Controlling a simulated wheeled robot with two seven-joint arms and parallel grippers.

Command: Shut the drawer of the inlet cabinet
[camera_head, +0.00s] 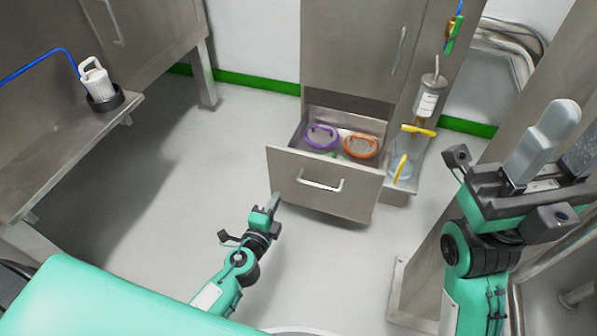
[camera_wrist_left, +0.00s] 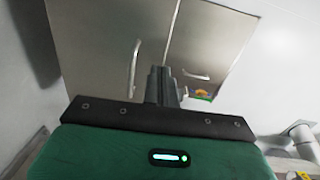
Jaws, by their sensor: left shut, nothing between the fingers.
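The inlet cabinet (camera_head: 352,45) stands at the back centre with its lower drawer (camera_head: 325,183) pulled out. The drawer front has a pale bar handle (camera_head: 320,184). Inside lie a purple ring-shaped item (camera_head: 321,137) and an orange one (camera_head: 360,146). My left gripper (camera_head: 274,203) is shut and empty, just in front of the drawer front's left part; I cannot tell whether it touches. In the left wrist view its closed fingers (camera_wrist_left: 162,85) point toward grey panels with handles.
A dispenser with yellow parts (camera_head: 428,105) stands close beside the drawer's right side. A steel post (camera_head: 430,270) is at the right. The floor (camera_head: 190,170) left of the drawer is clear.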

